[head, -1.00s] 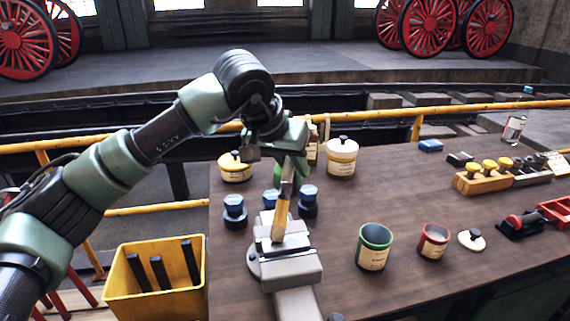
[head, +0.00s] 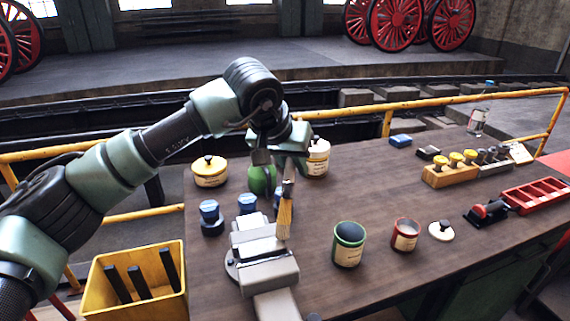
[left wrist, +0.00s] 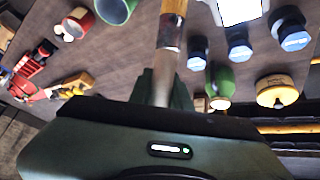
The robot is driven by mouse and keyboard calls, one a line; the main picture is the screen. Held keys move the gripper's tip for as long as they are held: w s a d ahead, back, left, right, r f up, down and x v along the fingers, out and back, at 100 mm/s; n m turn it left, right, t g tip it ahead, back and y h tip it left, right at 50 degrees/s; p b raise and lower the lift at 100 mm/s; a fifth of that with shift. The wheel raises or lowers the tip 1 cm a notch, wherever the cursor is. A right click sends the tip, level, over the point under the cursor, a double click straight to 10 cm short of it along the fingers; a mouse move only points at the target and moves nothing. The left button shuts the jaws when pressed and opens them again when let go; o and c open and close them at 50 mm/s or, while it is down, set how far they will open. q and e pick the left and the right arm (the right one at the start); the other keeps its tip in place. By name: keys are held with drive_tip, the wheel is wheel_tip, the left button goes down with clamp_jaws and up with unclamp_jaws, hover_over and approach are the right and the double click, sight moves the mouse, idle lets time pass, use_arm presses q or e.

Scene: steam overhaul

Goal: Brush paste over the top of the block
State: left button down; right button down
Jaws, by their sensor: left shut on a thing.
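My left gripper (head: 288,168) is shut on a brush (head: 286,213), which hangs bristles down. The brush also shows in the left wrist view (left wrist: 169,38), running up out of the jaws. A pale grey block (head: 258,246) sits in the jaws of a grey vise (head: 268,276) on the bench. The bristle tips are at the right edge of the block and vise; I cannot tell whether they touch. An open green tin (head: 348,258) and a smaller open red tin (head: 404,241) stand to the right. My right gripper is out of view.
Blue-topped pots (head: 210,213), a green bottle (head: 262,181) and lidded cream jars (head: 210,173) stand behind the vise. A white lid (head: 441,232) lies by the red tin. A yellow bin (head: 135,306) is at left.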

use_arm(q)
drive_tip(key=shift+w+d, duration=0.1)
drive_tip(key=shift+d, duration=0.3)
drive_tip(key=shift+r, duration=0.15)
drive_tip(key=shift+r+p, duration=2.15)
drive_tip(key=shift+r, duration=0.75)
wheel_tip(320, 180, up, 3)
drive_tip(key=shift+p, duration=1.1)
drive_tip(key=shift+a, duration=0.1)
